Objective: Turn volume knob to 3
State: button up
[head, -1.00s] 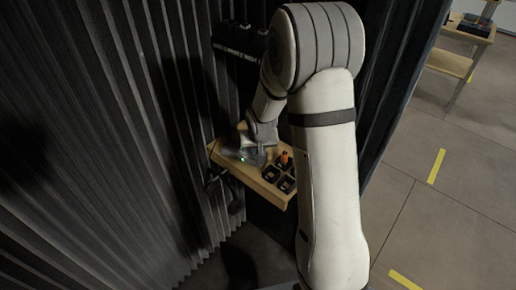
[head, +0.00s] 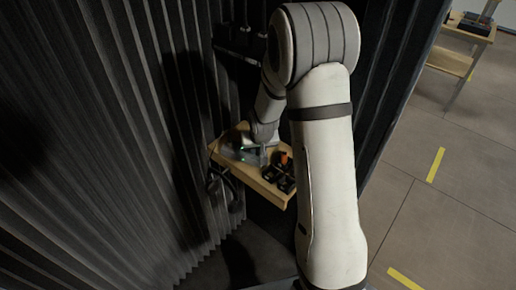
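My gripper (head: 258,156) is in the head view, low over the left part of a small wooden shelf (head: 275,196). Its fingers are small and dark, so I cannot tell whether they are open or shut. A grey device (head: 229,150) with a small green light lies on the shelf beside and partly behind the gripper. The volume knob cannot be made out; my wrist and gripper cover part of the device. Whether the gripper touches it is not clear.
A black compartment tray (head: 284,181) with an orange item (head: 284,158) stands at the shelf's right. A black cable (head: 232,190) hangs below the shelf's left end. Dark ribbed curtain (head: 100,150) closes in the left. A wooden table (head: 465,40) stands far right on open floor.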

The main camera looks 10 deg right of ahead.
jog(key=o, duration=0.3)
jog(key=shift+b+v, duration=0.5)
jog(key=shift+v, duration=3.45)
